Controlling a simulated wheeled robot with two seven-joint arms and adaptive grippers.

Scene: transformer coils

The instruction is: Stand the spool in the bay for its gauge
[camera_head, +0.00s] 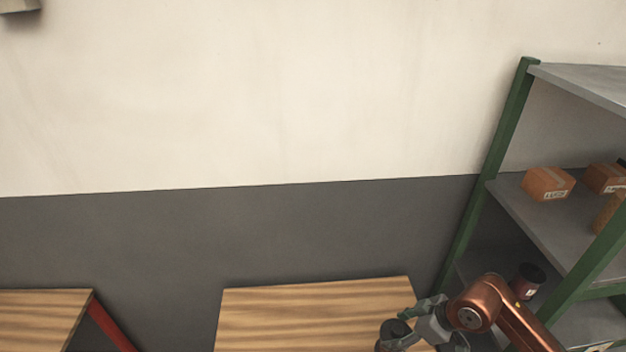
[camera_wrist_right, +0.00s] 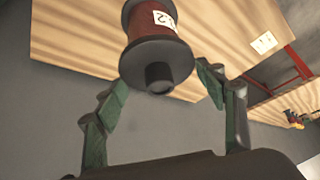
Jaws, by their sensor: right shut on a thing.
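The spool (camera_wrist_right: 152,52) has dark end flanges, a dark red winding and a white label on which a "2" can be read. It fills the top middle of the right wrist view, at the fingertips of my right gripper (camera_wrist_right: 162,82). In the head view my right gripper (camera_head: 410,323) is shut on the spool (camera_head: 397,329), over the right part of the wooden table; the spool shows only as a dark round shape there. I cannot make out a bay marked for a gauge. My left gripper is out of view.
A wooden table (camera_head: 300,310) stands below, with another wooden top (camera_head: 40,312) at left and a gap between. A green-framed grey shelf (camera_head: 535,215) at right holds brown boxes (camera_head: 547,183) and a dark red cylinder (camera_head: 527,281). A small white card (camera_wrist_right: 263,42) lies on wood.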

